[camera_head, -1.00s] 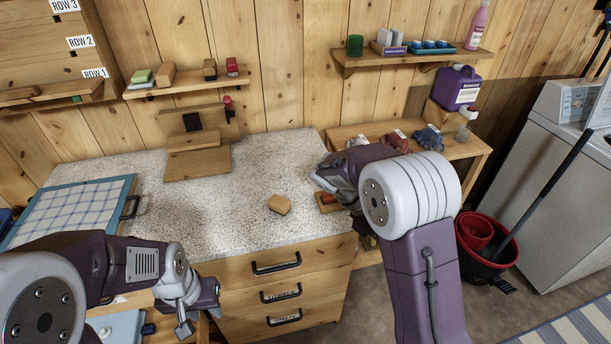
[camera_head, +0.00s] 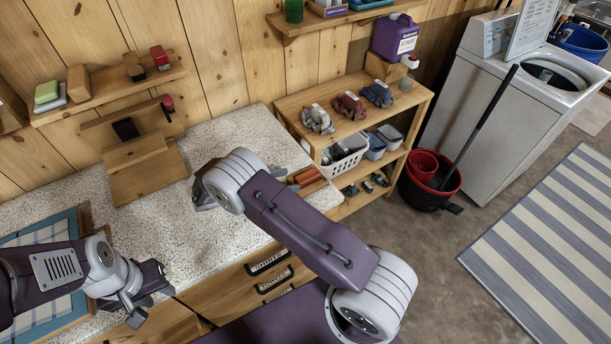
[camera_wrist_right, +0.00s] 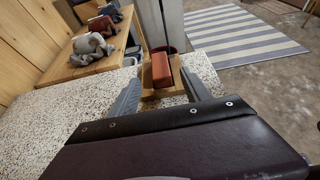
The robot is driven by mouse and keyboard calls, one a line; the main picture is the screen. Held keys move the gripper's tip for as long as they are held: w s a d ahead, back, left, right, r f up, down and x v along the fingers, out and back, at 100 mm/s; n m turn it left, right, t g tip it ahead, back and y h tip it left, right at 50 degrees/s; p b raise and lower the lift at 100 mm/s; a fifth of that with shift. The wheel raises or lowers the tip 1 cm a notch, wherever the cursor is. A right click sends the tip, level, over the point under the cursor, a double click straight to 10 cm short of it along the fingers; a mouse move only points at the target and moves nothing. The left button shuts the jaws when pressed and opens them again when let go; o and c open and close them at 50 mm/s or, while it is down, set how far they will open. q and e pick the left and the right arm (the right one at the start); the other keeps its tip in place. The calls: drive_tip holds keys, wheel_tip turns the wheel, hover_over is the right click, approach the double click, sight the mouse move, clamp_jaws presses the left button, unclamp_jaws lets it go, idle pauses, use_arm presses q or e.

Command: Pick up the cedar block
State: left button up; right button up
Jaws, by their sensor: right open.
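A reddish-brown block, which looks like the cedar block (camera_head: 306,177), lies at the right end of the speckled counter. In the right wrist view this block (camera_wrist_right: 161,70) rests on a small wooden tray (camera_wrist_right: 176,88), ahead of my right gripper (camera_wrist_right: 160,84). That gripper is open, its two fingers apart with nothing between them that I can see as held. In the head view my right arm's wrist hides most of that gripper. My left gripper (camera_head: 146,296) hangs over the counter's front left; its jaw state is unclear.
A wooden stand (camera_head: 146,172) is at the counter's back. A shelf unit (camera_head: 349,126) with a white basket (camera_head: 345,160) stands right of the counter. Small blocks sit on the wall shelf (camera_head: 110,92). A red bucket (camera_head: 430,190) is on the floor.

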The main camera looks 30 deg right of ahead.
sight(304, 177)
drive_tip(key=shift+d+f, duration=0.1)
drive_tip(key=shift+d, duration=0.7)
drive_tip(key=p+x, duration=0.2)
drive_tip(key=x, duration=0.2)
drive_tip(key=shift+w+d+f, duration=0.15)
drive_tip(key=shift+d+f, duration=0.1)
drive_tip(key=shift+r, duration=0.1)
drive_tip(key=c, duration=0.9)
clamp_jaws()
